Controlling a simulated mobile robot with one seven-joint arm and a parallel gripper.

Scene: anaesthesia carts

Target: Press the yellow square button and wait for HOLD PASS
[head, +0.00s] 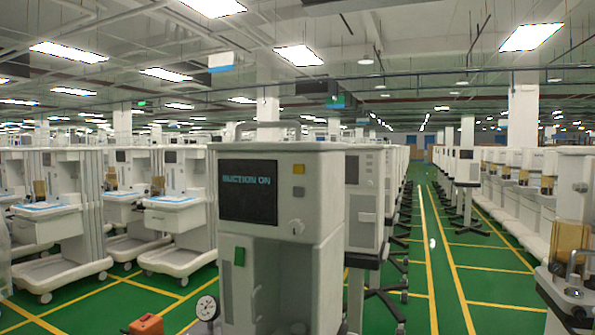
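The nearest cart (282,160) stands upright in the middle of the head view. A small yellow square button (298,169) is at the upper right of its front panel. The dark screen (248,187) to the left of the button reads "SUCTION ON" in light blue letters. The words HOLD PASS do not show on it. A grey square button (299,189) sits just below the yellow one, and a small round knob or lock is lower still. My gripper is not in this view, and nothing visible touches the button.
A round gauge (207,308) and an orange object (146,324) are at the bottom edge. Rows of carts (172,200) stand on both sides. A green aisle (455,262) with yellow lines is open at right.

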